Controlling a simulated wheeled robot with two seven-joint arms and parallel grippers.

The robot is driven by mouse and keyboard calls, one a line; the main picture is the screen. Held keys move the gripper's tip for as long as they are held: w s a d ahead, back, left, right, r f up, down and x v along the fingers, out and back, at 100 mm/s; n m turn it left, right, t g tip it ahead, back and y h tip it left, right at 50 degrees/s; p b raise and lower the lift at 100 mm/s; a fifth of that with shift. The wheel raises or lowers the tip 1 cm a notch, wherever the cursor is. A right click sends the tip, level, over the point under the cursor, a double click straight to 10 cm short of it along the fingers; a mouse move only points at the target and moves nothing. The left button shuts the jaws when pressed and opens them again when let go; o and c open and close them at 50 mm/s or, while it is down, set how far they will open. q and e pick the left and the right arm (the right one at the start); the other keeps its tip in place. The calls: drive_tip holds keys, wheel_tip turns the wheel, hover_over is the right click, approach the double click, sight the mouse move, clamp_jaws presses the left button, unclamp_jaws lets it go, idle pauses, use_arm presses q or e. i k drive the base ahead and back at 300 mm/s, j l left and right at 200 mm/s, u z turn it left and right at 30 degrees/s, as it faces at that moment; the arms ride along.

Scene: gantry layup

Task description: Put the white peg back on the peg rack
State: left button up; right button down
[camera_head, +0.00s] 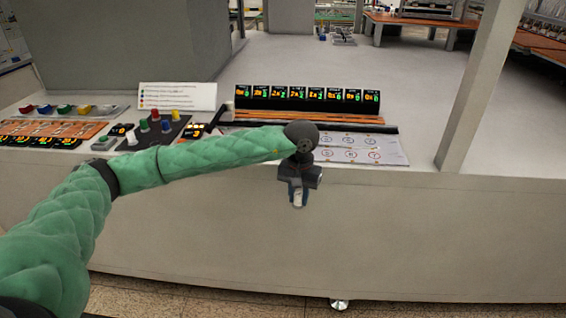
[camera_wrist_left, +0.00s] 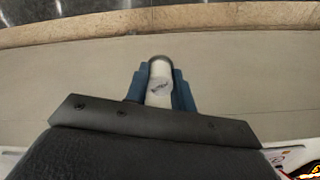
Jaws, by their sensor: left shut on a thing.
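The white peg (camera_head: 298,203) is held between the blue fingers of my left gripper (camera_head: 298,194), in front of the grey bench's front edge. In the left wrist view the white peg (camera_wrist_left: 159,88) sits between both blue fingers (camera_wrist_left: 160,95), its rounded end showing beyond them. What looks like the peg rack (camera_head: 160,135) is a dark board on the bench, left of my gripper, with several coloured pegs standing on it. My left forearm passes in front of part of that area. My right gripper is not in view.
A row of lit displays (camera_head: 305,98) stands behind an orange strip. A sheet with printed circles (camera_head: 365,148) lies right of my gripper. A white text sign (camera_head: 177,96) stands behind the board. A grey post (camera_head: 480,85) rises at the right.

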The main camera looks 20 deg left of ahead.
sight(156, 144)
drive_tip(key=u, duration=1.2)
